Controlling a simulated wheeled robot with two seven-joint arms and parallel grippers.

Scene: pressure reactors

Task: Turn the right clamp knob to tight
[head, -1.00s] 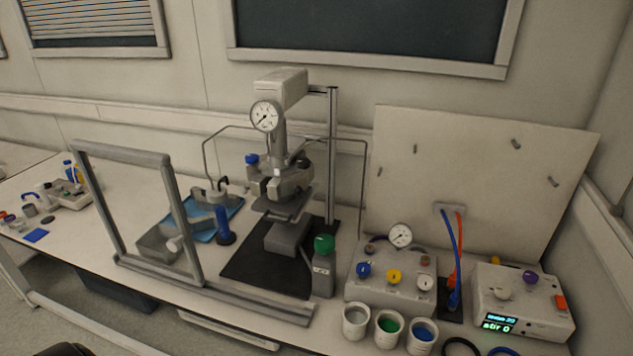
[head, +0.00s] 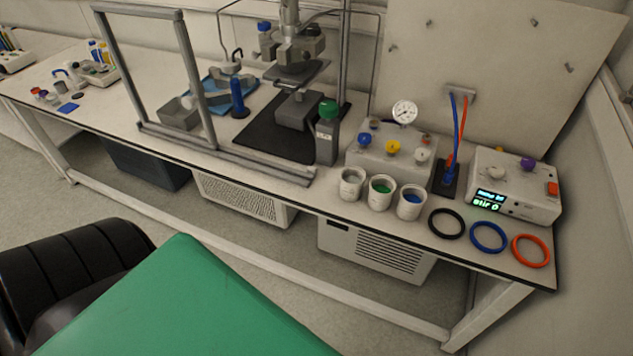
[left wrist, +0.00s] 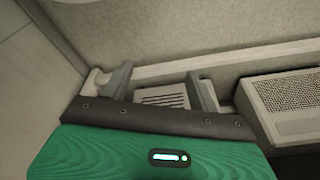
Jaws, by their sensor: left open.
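The reactor clamp (head: 290,50) stands on the black mat (head: 262,139) at the back of the bench, cut by the top edge of the head view. A blue knob (head: 265,27) is on its left side. A small dark knob (head: 314,29) is on its right side; its setting is too small to tell. My left gripper (left wrist: 158,84) shows in the left wrist view with its two grey fingers apart and nothing between them. It is low, facing the bench underside, away from the clamp. My right gripper is in neither view.
A grey frame shield (head: 196,82) stands left of the mat. A green-knobbed bottle (head: 327,135), a valve box (head: 388,158), several cups and a stirrer box (head: 513,187) stand to the right. Three rings (head: 489,237) lie along the front edge. Vented cabinets (head: 243,200) stand under the bench.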

